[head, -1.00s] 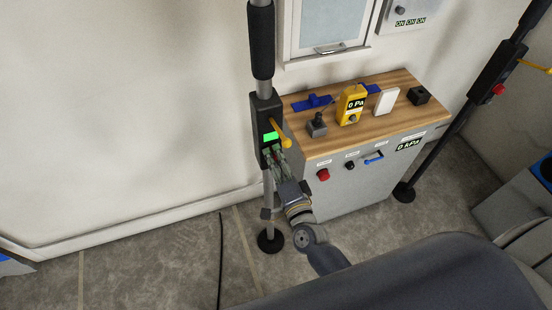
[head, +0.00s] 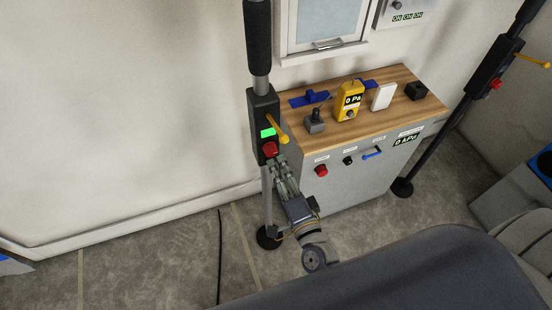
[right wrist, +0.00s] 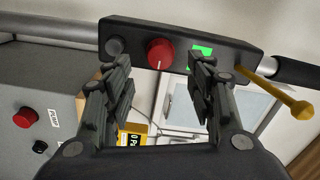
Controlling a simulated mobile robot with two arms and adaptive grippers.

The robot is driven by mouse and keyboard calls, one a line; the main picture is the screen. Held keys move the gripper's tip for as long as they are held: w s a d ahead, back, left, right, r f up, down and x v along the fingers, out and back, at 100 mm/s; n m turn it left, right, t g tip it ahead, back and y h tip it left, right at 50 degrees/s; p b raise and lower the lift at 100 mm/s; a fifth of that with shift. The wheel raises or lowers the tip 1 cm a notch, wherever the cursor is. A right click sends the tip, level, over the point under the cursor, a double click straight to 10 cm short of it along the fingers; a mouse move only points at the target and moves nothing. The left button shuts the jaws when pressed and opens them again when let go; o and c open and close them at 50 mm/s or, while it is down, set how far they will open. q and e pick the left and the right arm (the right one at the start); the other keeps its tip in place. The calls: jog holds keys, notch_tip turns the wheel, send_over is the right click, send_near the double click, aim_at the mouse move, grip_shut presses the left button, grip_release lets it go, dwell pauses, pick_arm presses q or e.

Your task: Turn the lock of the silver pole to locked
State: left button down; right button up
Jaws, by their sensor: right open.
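The silver pole (head: 260,81) stands upright left of the cabinet. Its black lock box (head: 260,105) carries a green display (head: 267,133), a red knob (head: 269,149) and a yellow lever (head: 279,131). My right gripper (head: 277,165) is open and empty just below and in front of the red knob, apart from it. In the right wrist view the red knob (right wrist: 160,53), with a small white mark at its lower edge, shows in the gap between the open fingers. The green display (right wrist: 203,50) is partly hidden by a finger. My left gripper is not in view.
A wooden-topped cabinet (head: 350,180) stands close to the right, with a yellow gauge (head: 348,100) on top and a red button (head: 321,170) on its front. A darker pole (head: 465,110) with a similar box stands farther right. The floor at left is mostly clear.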

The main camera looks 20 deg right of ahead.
jog(key=s, duration=0.6)
jog(key=shift+d, duration=0.15)
jog(key=s+f+n+g+y, duration=0.1)
jog(key=s+f+n+g, duration=0.2)
jog(key=f, duration=0.6)
jog(key=s+f+n+g, duration=0.2)
jog(key=f+n, duration=0.2)
jog(key=f, duration=0.5)
jog(key=s+f+n+g+y, duration=0.1)
jog(key=s+f+n+g, duration=0.2)
jog(key=f, duration=0.7)
jog(key=s+d+f+n+g+h, duration=0.1)
jog(key=s+d+f+n+g, duration=0.2)
jog(key=s+f, duration=0.5)
jog(key=s+d+f+n+g+h, duration=0.1)
jog(key=s+d+f+n+g, duration=0.3)
jog(key=s+f, duration=0.5)
jog(key=s+d+g, duration=0.1)
jog(key=s+g, duration=0.1)
jog(key=s, duration=0.4)
jog(key=shift+s+f+h, duration=0.15)
jog(key=shift+s+h, duration=0.15)
jog(key=shift+s, duration=0.05)
jog(key=c, duration=0.4)
jog(key=shift+s, duration=0.15)
